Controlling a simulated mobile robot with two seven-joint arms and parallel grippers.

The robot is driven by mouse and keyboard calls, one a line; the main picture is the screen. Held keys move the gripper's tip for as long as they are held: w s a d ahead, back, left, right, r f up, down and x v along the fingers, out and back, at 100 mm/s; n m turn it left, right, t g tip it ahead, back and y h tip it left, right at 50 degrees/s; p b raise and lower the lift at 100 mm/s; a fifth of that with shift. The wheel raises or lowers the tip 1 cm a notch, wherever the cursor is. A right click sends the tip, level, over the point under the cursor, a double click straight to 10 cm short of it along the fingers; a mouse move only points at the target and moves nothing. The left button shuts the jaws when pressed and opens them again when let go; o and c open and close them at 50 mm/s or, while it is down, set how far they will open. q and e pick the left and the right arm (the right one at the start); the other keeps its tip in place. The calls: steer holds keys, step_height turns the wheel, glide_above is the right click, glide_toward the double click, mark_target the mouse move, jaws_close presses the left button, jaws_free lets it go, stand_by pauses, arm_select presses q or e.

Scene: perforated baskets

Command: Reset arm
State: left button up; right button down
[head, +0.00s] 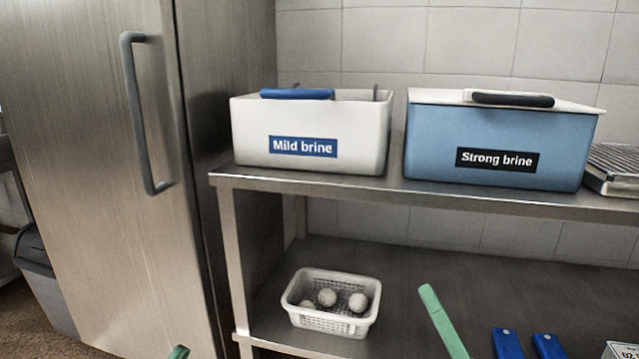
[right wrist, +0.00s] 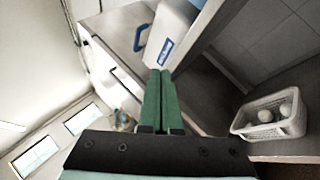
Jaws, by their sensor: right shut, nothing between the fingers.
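The basket (right wrist: 243,124) is right of the fingers in the wrist view.
On the upper shelf (head: 395,190) stand a white "Mild brine" bin (head: 260,148), a blue "Strong brine" bin (head: 430,150) and a metal rack (head: 615,165). Blue objects (head: 508,343) lie at lower right. A steel cabinet (head: 90,120) stands left.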

steer(key=s+a+r+m+y+p, duration=0.1)
steer(key=s+r+m+y+p, duration=0.15)
steer(key=s+m, duration=0.5)
steer(key=s+a+r+m+y+p, duration=0.1)
steer(key=s+a+m+y, duration=0.2)
steer(key=m, duration=0.7)
arm_select(q)
steer(key=w+a+f+n+g+y+p, duration=0.1)
steer(key=w+a+n+g+y+p, duration=0.25)
steer(key=w+n+y+p, duration=0.9)
arm_select(e)
steer(key=w+d+f+m+g+h+p, duration=0.35)
steer(key=w+m+g+h+p, duration=0.2)
steer(key=h, duration=0.25)
arm_select(q)
steer(key=s+a+f+m+g+p, duration=0.1)
steer(key=s+f+g+p, duration=0.2)
steer(key=s+p, duration=0.4)
steer(key=s+a+f+m+g+p, duration=0.1)
steer(key=s+f+g+p, duration=0.2)
steer(key=s+g+p, duration=0.2)
steer(key=s+p, duration=0.3)
steer(key=p, duration=0.2)
steer(key=shift+f, duration=0.15)
arm_select(e)
steer(key=s+d+f+m+g+h, duration=0.3)
steer(key=s+f+g, duration=0.3)
steer(key=s, duration=0.4)
steer(key=shift+g, duration=0.55)
